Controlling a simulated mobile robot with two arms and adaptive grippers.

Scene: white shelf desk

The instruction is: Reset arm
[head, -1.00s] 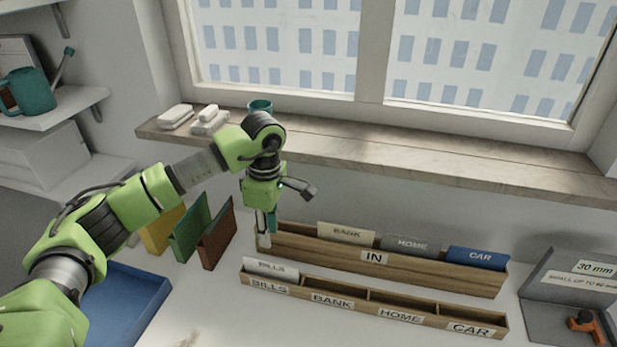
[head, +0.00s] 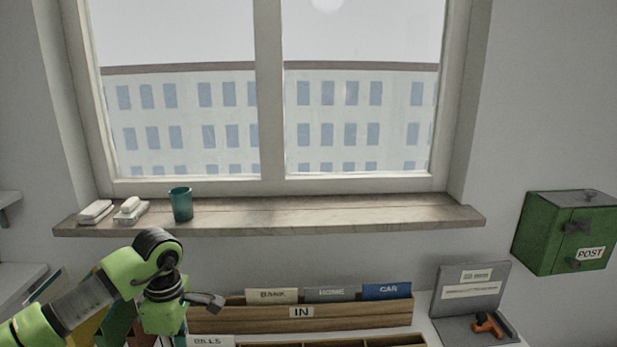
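My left arm comes in from the lower left, with its wrist above the left end of the desk. My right arm is not in view. The wooden IN holder (head: 352,318) stands on the desk beside my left wrist. It holds the BANK card (head: 271,296), the HOME card (head: 331,295) and the blue CAR card (head: 387,292). The BILLS card (head: 211,341) shows at the lower edge, in front of the IN holder.
A teal cup (head: 181,205) and white items (head: 130,211) stand on the window sill (head: 330,213) above my arm. A grey open case (head: 472,292) with an orange-handled tool (head: 490,325) lies at right. A green POST box (head: 567,233) hangs on the right wall.

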